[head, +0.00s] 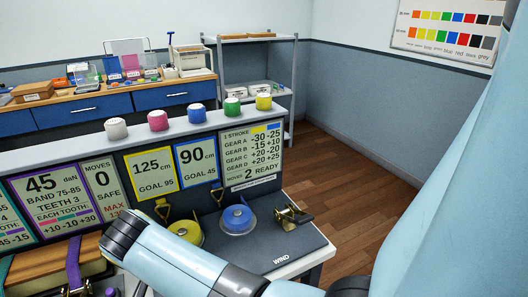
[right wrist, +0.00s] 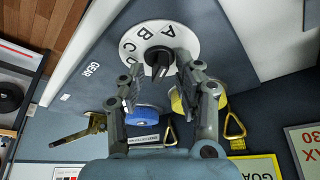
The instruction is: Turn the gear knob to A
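The gear knob (right wrist: 158,62) is a black knob on a round white dial (right wrist: 186,36) marked A, B, C and D, in the right wrist view. I cannot tell which letter it points to. My right gripper (right wrist: 160,72) is open, its two dark fingers on either side of the knob; I see no clear contact. In the head view my right arm crosses the front of the desk, and the dial and the right gripper are not visible there. My left gripper is not in view.
A blue spool (head: 237,220), a yellow spool (head: 189,237) and a brass clamp (head: 293,216) stand on the dark desk. A sign panel (head: 251,156) lists gears A to D and reads "2 READY". Coloured knobs line the ledge above. Wooden floor lies right.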

